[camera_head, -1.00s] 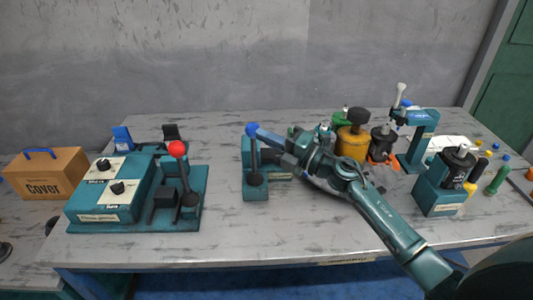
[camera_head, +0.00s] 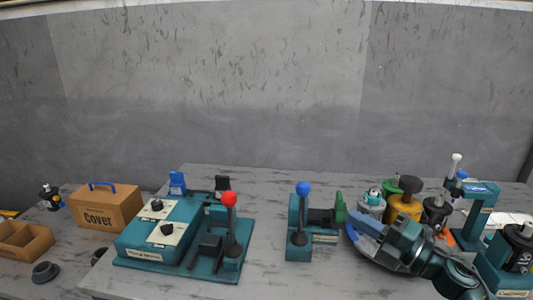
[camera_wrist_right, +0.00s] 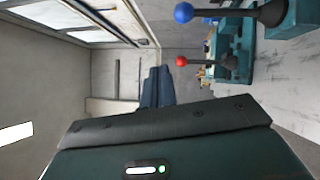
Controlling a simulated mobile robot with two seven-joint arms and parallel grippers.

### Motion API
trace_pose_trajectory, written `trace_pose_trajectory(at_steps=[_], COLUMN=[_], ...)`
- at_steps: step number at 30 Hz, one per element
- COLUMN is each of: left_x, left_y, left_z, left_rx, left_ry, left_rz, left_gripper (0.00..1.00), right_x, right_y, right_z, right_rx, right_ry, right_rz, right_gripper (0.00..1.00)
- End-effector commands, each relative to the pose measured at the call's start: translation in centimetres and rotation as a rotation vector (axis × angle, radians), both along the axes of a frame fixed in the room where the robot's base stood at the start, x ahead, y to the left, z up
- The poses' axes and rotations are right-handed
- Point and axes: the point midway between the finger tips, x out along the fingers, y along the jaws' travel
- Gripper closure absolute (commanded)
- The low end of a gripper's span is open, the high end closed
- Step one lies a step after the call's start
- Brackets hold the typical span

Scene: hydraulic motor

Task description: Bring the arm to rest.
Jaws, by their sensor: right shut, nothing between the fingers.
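My right gripper (camera_head: 359,225) reaches in from the lower right of the head view. Its blue fingers are shut and empty, to the right of the blue-knobbed lever (camera_head: 303,189) and apart from it. The fingers also show shut in the right wrist view (camera_wrist_right: 156,88). The lever stands roughly upright on its small teal stand (camera_head: 292,240). Its blue knob also shows at the top of the right wrist view (camera_wrist_right: 184,13). My left gripper is in neither view.
A teal control unit (camera_head: 145,238) with a red-knobbed lever (camera_head: 229,199) stands left of centre. A cardboard cover box (camera_head: 105,208) is further left. A yellow canister (camera_head: 404,207) and a teal press (camera_head: 476,210) crowd the right, close behind my arm.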

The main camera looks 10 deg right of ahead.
Motion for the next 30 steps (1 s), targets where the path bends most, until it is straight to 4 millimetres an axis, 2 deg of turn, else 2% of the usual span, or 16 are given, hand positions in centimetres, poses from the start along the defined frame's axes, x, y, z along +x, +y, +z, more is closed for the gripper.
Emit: trace_pose_trajectory(at_steps=[2, 5, 6, 9, 12, 15, 18, 21, 30], left_x=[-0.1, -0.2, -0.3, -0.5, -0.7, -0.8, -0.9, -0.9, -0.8], left_y=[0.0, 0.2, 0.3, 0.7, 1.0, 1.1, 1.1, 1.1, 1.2], left_z=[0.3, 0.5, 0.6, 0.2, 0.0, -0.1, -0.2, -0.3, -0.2], left_rx=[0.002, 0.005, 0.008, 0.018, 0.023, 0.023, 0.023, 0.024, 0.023], left_ry=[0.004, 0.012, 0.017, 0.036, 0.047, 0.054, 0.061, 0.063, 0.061], left_rz=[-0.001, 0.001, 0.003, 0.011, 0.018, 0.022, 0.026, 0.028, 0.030], left_gripper=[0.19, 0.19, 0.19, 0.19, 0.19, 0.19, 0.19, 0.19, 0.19], right_x=[-0.9, -3.0, -4.3, -8.1, -12.3, -16.0, -18.6, -19.9, -20.1], right_y=[1.0, 2.3, 2.9, 4.6, 6.9, 9.1, 10.8, 11.7, 11.9], right_z=[-2.2, -6.9, -9.4, -15.2, -19.8, -22.8, -24.4, -25.1, -25.3], right_rx=[0.149, 0.455, 0.592, 0.869, 1.065, 1.198, 1.275, 1.312, 1.318], right_ry=[0.095, 0.318, 0.435, 0.716, 0.964, 1.159, 1.286, 1.351, 1.365], right_rz=[-0.035, -0.148, -0.210, -0.359, -0.483, -0.575, -0.631, -0.657, -0.662], right_gripper=[1.00, 1.00, 1.00, 1.00, 1.00, 1.00, 1.00, 1.00, 1.00])
